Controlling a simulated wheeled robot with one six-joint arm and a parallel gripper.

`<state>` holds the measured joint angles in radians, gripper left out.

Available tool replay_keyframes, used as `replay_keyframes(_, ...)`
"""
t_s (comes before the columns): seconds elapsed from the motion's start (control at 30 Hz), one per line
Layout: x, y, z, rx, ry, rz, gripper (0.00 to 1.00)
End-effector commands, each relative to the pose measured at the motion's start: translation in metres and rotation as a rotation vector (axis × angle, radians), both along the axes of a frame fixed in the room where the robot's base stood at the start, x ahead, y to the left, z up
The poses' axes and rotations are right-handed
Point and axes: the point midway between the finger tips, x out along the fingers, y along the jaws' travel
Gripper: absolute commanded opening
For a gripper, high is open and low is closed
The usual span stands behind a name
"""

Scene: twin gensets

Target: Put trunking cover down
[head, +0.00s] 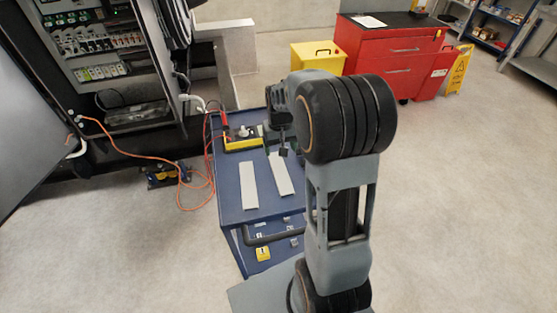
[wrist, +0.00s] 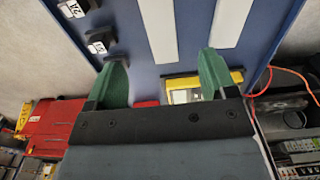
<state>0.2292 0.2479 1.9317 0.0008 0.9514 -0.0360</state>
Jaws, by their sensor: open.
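Two pale flat strips that look like trunking covers lie apart on the blue cart top (head: 232,208). The left strip (head: 250,188) and the right strip (head: 281,180) are in the head view. In the wrist view, which is turned around, they show as the right strip (wrist: 232,20) and the left strip (wrist: 158,30). My gripper (wrist: 164,70) is open and empty, its green fingers apart, near one end of the wrist view's left strip. In the head view my gripper (head: 283,148) is partly hidden by my arm. I cannot tell its exact height above the cart.
A yellow and black meter (head: 242,140) lies at the cart's far end. An orange cable (head: 150,154) runs to the open electrical cabinet (head: 100,60). A yellow bin (head: 317,58) and a red tool cabinet (head: 390,55) stand behind. Floor right of my arm is clear.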

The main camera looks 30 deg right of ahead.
Motion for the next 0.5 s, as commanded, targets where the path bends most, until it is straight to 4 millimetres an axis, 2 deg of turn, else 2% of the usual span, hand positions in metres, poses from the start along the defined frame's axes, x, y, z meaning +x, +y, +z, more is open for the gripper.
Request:
replay_keyframes(0.17,-0.034,0.031,0.041,-0.015,-0.081,0.052,0.78)
replay_keyframes(0.3,-0.076,0.059,0.065,-0.023,-0.16,0.105,0.78)
replay_keyframes(0.5,-0.127,0.084,0.077,-0.026,-0.251,0.166,0.78)
